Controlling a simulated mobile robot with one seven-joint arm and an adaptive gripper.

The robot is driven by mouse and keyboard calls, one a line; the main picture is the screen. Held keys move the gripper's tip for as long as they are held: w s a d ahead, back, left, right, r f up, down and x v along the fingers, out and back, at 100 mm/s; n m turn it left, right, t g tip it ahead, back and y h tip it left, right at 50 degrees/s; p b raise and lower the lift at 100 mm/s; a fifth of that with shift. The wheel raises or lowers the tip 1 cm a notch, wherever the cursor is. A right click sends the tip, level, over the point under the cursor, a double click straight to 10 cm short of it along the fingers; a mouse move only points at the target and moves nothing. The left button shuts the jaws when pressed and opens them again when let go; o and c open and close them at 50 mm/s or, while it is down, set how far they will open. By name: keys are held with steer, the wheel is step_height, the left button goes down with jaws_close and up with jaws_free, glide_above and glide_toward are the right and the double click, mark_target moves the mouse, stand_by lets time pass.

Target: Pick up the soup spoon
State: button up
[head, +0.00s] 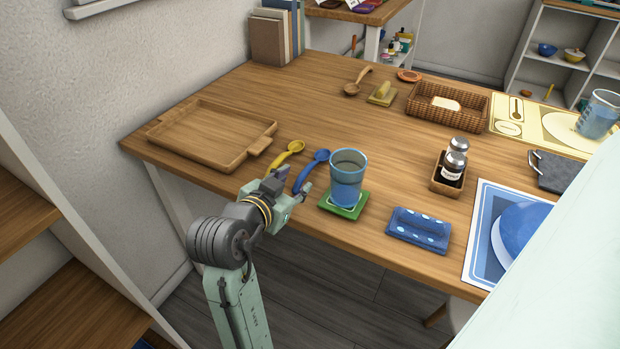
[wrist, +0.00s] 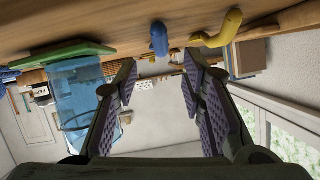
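Three spoons lie on the wooden table; I cannot tell which one is called the soup spoon. A yellow spoon (head: 289,152) and a blue spoon (head: 311,169) lie near the table's front left edge, and a wooden spoon (head: 356,82) lies at the back. My gripper (head: 292,187) is at the front edge, close to the handles of the blue and yellow spoons. In the wrist view, my gripper (wrist: 160,78) is open with nothing between its fingers. The blue spoon's handle end (wrist: 158,38) shows beyond the gap, and the yellow spoon (wrist: 222,28) is to its right.
An empty wooden tray (head: 205,135) is on the left. A folded blue cloth (head: 418,231), a bottle caddy (head: 447,182) and a wicker basket (head: 446,116) are further right.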

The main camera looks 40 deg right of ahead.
mark_target(302, 174)
steer(key=shift+p+x, duration=0.6)
steer(key=shift+x, duration=2.9)
steer(key=shift+w, duration=0.1)
steer(key=shift+c, duration=0.3)
jaws_close()
